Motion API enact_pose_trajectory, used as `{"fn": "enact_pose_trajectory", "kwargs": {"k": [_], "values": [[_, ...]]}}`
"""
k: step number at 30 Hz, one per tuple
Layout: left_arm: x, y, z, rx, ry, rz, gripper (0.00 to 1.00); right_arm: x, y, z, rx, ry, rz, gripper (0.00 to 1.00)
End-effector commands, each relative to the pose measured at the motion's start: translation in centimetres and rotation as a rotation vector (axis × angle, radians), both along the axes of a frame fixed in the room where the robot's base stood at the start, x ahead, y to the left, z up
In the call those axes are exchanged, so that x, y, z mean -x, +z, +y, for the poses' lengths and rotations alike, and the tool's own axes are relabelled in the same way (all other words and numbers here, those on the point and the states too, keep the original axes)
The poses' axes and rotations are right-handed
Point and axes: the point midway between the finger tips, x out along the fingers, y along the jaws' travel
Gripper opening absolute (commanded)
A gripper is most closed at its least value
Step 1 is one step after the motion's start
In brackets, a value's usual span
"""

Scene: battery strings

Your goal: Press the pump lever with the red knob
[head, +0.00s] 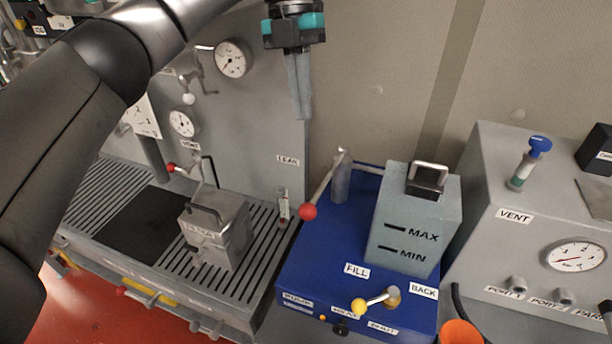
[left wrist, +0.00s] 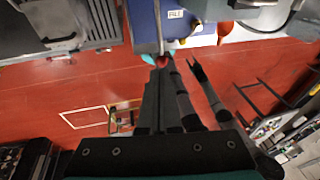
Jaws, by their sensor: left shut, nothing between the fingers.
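The pump lever (head: 322,189) is a thin metal rod on the blue pump unit (head: 311,258). It slopes down and left from a grey post (head: 341,180) to a red knob (head: 308,211). My left gripper (head: 303,117) is shut and empty, pointing down, and appears above the knob in the head view. In the left wrist view the red knob (left wrist: 163,61) lines up with the closed fingertips (left wrist: 160,70). I cannot tell whether they touch, though the head view shows a gap. My right gripper is not in view.
A grey tank (head: 407,215) with MAX and MIN marks stands right of the lever. A yellow-knobbed valve (head: 375,301) is at the front. A slotted bench (head: 130,261) with a metal block (head: 215,232) lies left. A grey VENT box (head: 485,237) stands right.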

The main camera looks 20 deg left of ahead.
Motion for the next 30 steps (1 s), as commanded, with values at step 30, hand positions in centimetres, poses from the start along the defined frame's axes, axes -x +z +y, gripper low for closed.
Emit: {"fn": "enact_pose_trajectory", "kwargs": {"k": [30], "values": [[2.7, -12.0, -2.4, -0.001, -0.004, 0.001, 0.00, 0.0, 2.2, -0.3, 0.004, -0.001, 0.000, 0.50]]}}
